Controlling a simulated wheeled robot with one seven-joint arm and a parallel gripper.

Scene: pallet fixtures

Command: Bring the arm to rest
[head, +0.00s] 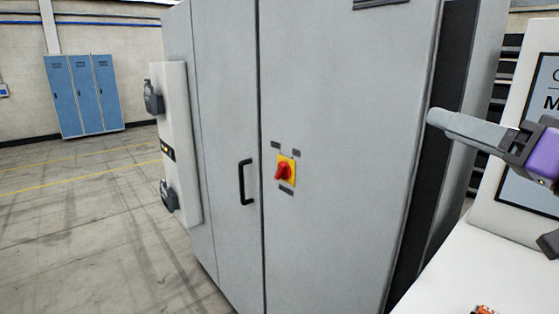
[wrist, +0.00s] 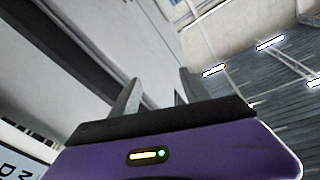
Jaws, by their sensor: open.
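My gripper (head: 434,118) is at the right of the head view, raised in front of the large grey cabinet's right edge. Its purple body and long grey fingers point left, and the fingers overlap in this view. In the wrist view, my gripper (wrist: 159,77) shows two grey fingers standing apart with nothing between them. It is open and empty. The rest of my arm is mostly outside the picture.
The grey cabinet (head: 335,120) fills the middle, with a black handle (head: 246,182) and a red-and-yellow rotary switch (head: 285,171). Blue lockers (head: 84,95) stand at the far left wall. The floor (head: 90,225) on the left is clear.

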